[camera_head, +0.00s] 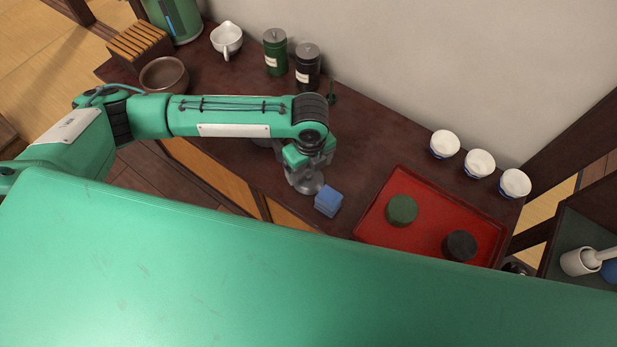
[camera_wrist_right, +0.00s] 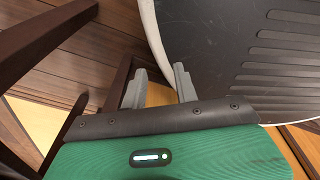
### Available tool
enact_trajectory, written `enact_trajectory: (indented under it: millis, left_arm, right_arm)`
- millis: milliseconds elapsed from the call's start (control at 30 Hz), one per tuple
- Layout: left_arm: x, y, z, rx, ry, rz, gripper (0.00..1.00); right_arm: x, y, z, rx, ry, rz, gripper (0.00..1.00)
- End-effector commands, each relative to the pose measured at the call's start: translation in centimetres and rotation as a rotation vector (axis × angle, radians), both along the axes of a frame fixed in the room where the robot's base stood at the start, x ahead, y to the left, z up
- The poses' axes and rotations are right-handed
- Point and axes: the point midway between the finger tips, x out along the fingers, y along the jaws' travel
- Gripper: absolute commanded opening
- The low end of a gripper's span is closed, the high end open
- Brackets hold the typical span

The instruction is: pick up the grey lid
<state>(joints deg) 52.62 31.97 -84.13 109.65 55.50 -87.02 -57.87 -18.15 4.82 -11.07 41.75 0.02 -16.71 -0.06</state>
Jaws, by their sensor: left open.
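A grey round piece that looks like the grey lid (camera_head: 308,187) is on the dark wooden counter, directly under my left gripper (camera_head: 307,170). The gripper points down at it and partly covers it. The fingers are open; I cannot tell whether they touch the piece. My right gripper (camera_wrist_right: 160,72) shows in the right wrist view, its two grey fingers apart with nothing between them. The grey lid is not seen in that view.
A blue block (camera_head: 328,201) sits close to the right of the left gripper. A red tray (camera_head: 376,225) holds a green round item (camera_head: 401,209) and a dark one (camera_head: 460,245). Two canisters (camera_head: 275,56) (camera_head: 307,72) stand behind. White bowls (camera_head: 479,164) line the wall side.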

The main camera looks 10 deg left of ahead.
Motion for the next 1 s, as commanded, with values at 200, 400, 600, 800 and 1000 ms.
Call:
enact_trajectory:
  millis: [200,400,600,800,1000]
  left_arm:
    - [0.1,0.3,-3.2,0.002,0.004,0.002,0.84]
    - [0.1,0.3,-4.7,0.002,0.001,0.0,0.84]
    - [0.1,0.3,-4.7,0.001,0.0,0.0,0.82]
    - [0.1,0.3,-4.7,0.001,0.0,0.0,0.43]
    - [0.1,0.3,-4.9,0.003,0.003,0.001,0.2]
  right_arm:
    - [-0.6,-0.1,0.4,0.0,0.001,0.0,0.3]
    - [-1.1,-0.2,0.2,-0.002,0.008,0.0,0.3]
    - [-0.9,-0.1,0.2,0.0,0.006,0.001,0.3]
    - [-0.8,0.0,0.3,0.001,0.004,0.001,0.3]
    - [-0.8,0.0,0.2,0.001,0.004,0.001,0.3]
